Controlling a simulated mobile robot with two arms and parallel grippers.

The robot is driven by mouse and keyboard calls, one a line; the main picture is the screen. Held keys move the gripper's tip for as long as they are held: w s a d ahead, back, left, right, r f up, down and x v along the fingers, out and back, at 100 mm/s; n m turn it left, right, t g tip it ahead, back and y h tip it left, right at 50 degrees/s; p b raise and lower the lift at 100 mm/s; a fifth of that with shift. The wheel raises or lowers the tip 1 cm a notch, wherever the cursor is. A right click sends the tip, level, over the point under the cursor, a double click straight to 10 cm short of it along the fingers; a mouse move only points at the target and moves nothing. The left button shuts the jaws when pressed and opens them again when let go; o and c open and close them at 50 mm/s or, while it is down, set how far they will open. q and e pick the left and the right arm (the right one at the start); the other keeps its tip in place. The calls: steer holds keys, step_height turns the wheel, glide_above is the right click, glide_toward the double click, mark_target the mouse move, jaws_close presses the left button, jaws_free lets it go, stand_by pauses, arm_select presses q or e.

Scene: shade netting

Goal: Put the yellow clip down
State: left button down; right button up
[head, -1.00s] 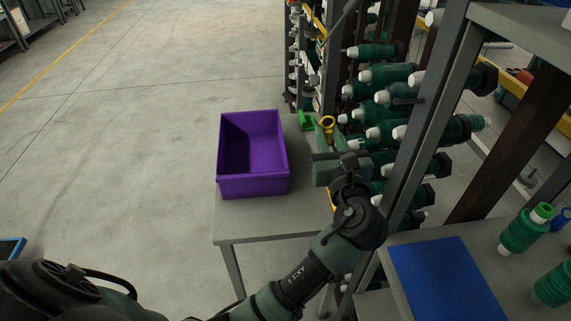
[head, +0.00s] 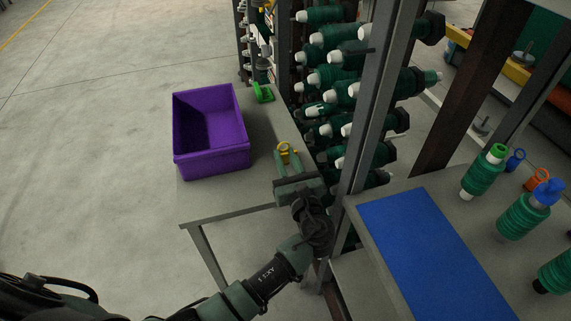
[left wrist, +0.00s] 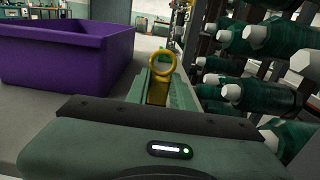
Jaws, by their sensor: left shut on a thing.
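The yellow clip (head: 284,151) shows a ring-shaped top between the fingers of my left gripper (head: 288,160). The left gripper is shut on it. In the left wrist view the clip (left wrist: 161,66) stands between the fingertips with its ring up, and its lower part is partly hidden. The gripper is over the right part of the grey table (head: 222,200), right of the purple bin. I cannot tell whether the clip touches the table top. My right gripper is not in view.
The purple bin (head: 212,164) stands open on the table's left. A green clip (head: 263,93) lies at the table's far end. A rack of green spools (head: 345,90) stands close on the right. A blue mat (head: 425,245) lies on the nearer bench, with green spools (head: 484,172) beside it.

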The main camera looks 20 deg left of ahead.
arm_select(q)
step_height(320, 180, down, 2)
steer(key=shift+f, duration=0.1)
steer(key=c, duration=1.2)
jaws_free()
steer(key=shift+c, duration=0.2)
